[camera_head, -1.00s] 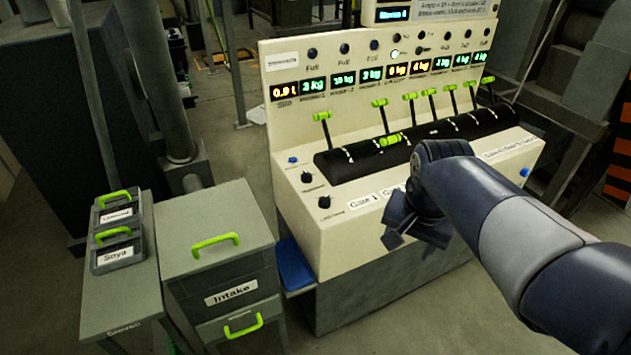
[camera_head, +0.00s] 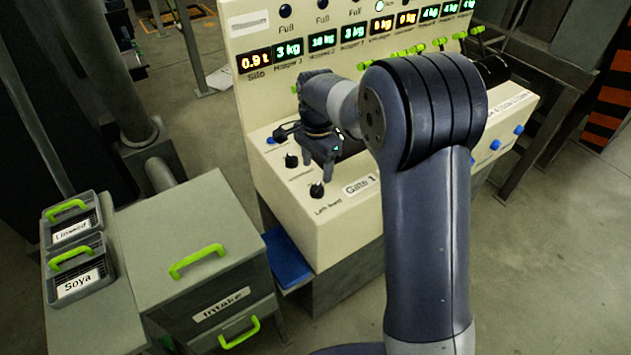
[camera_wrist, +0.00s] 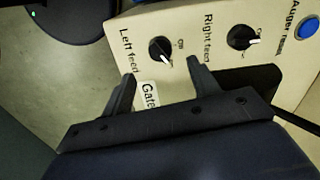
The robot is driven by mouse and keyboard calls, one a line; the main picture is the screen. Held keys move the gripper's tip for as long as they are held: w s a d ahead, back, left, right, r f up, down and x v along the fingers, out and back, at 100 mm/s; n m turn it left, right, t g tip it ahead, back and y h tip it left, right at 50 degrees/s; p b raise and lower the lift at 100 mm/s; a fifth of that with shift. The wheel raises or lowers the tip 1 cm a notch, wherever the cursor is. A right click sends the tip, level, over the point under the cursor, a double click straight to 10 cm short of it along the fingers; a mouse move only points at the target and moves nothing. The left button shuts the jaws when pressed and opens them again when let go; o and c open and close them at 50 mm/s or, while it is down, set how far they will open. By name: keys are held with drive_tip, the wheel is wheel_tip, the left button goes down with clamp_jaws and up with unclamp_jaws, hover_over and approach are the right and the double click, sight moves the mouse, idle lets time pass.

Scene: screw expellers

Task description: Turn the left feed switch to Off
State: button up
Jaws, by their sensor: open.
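The left feed switch (camera_wrist: 160,49) is a black round knob with a white pointer on the cream panel. Its pointer is angled to the lower right in the wrist view; the small position marks are hard to read. It also shows in the head view (camera_head: 316,190), above its label. My gripper (camera_wrist: 161,70) is open and empty, with its two dark fingers apart below the knob in the wrist view. In the head view my gripper (camera_head: 322,165) is over the panel's left end, just above and behind the knob. I cannot tell whether it touches anything.
The right feed switch (camera_wrist: 243,38) is close beside, with the blue auger reset button (camera_wrist: 308,27) beyond. Green-handled levers and displays line the console (camera_head: 350,225). An Intake cabinet (camera_head: 200,250) and Soya bin (camera_head: 77,275) stand left.

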sight(317, 186)
wheel_tip(317, 186, down, 8)
drive_tip(key=shift+r+p, duration=0.25)
drive_tip(key=shift+p, duration=0.2)
drive_tip(key=shift+c, duration=0.4)
drive_tip(key=c, duration=0.9)
